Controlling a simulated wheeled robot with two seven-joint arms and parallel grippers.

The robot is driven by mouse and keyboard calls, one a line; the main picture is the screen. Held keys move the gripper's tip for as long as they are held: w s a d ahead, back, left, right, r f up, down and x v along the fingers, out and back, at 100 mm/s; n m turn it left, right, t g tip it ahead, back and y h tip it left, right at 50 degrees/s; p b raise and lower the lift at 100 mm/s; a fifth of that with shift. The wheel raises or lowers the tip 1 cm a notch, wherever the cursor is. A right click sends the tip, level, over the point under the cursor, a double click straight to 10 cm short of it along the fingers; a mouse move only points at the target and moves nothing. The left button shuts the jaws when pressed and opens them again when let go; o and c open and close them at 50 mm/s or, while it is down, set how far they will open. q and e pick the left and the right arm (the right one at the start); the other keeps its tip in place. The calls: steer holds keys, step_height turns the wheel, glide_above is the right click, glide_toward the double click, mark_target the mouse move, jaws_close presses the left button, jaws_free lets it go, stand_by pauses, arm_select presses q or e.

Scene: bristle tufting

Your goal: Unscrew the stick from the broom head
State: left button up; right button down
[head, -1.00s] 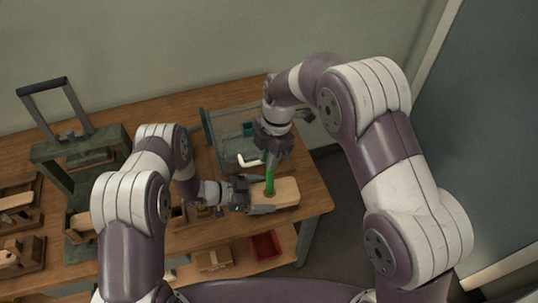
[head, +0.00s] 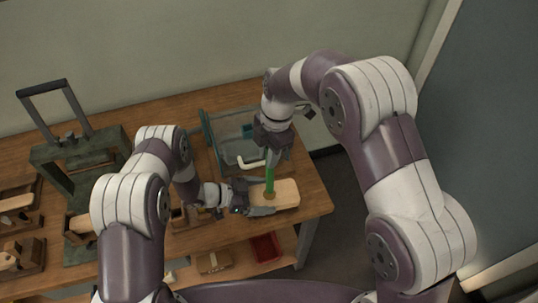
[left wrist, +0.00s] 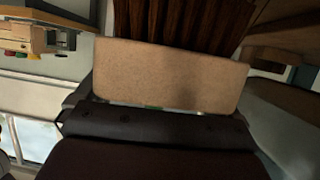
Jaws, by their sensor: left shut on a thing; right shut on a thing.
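The broom head (head: 285,193) is a pale wooden block near the right end of the table; its flat face and dark brown bristles also show in the left wrist view (left wrist: 170,75). The green stick (head: 269,178) stands upright on the block. My left gripper (head: 268,205) is shut on the broom head from the left. My right gripper (head: 271,155) points down above the block and is shut on the upper part of the stick. The joint where stick meets block is small and hard to make out.
A clear-walled bin (head: 228,130) with a white handle stands just behind the broom head. A dark green press frame (head: 75,160) and wooden holders stand at the left. A red tray (head: 265,247) sits on the lower shelf. The table's right edge is close.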

stand_by(0.3)
arm_select(q)
steer(key=o, duration=1.7)
steer(key=shift+a, duration=0.1)
